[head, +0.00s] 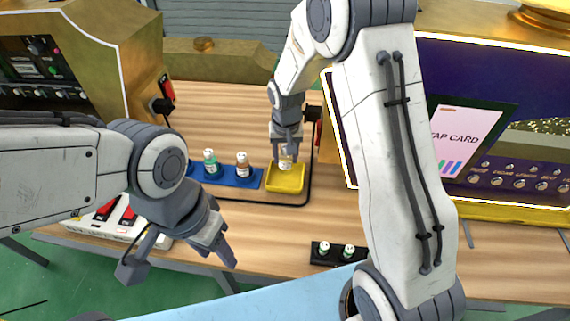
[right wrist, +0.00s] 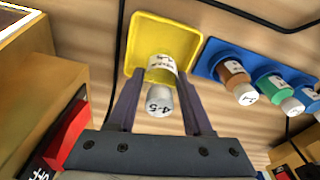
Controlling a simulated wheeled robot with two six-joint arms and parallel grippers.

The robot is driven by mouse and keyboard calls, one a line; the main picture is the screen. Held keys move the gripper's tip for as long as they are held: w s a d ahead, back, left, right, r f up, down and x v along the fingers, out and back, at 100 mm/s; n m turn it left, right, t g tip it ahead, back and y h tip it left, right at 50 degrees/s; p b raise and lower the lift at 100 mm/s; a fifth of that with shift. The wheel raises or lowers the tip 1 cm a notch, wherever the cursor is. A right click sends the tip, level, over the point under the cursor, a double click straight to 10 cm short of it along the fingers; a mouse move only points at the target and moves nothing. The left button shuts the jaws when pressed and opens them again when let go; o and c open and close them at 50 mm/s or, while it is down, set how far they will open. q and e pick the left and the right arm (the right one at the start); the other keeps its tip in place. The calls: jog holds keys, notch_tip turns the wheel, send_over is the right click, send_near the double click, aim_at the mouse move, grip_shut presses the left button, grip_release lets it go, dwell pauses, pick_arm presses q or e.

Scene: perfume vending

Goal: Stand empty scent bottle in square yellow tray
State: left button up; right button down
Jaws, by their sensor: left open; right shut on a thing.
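The square yellow tray (head: 284,183) sits on the wooden table, just right of the blue rack. My right gripper (head: 286,150) points down over the tray and is shut on a clear scent bottle with a white cap (head: 286,163). In the right wrist view the bottle (right wrist: 160,70) stands between the fingers (right wrist: 158,108), over the yellow tray (right wrist: 190,38); I cannot tell whether its base touches the tray floor. Its cap reads something like "4-5". My left gripper (head: 222,240) is open and empty at the table's front edge, left of centre.
A black holder (head: 322,254) with two small bottles lies at the front. A black cable runs round the tray. The card machine (head: 470,130) stands at right.

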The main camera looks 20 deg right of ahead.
aim_at(286, 165)
jog(key=shift+w+d+f, duration=0.15)
jog(key=shift+w+f, duration=0.05)
jog(key=shift+w, duration=0.15)
jog(key=shift+f, duration=2.05)
jog(key=shift+f, duration=0.1)
jog(key=shift+c, duration=1.6)
grip_release()
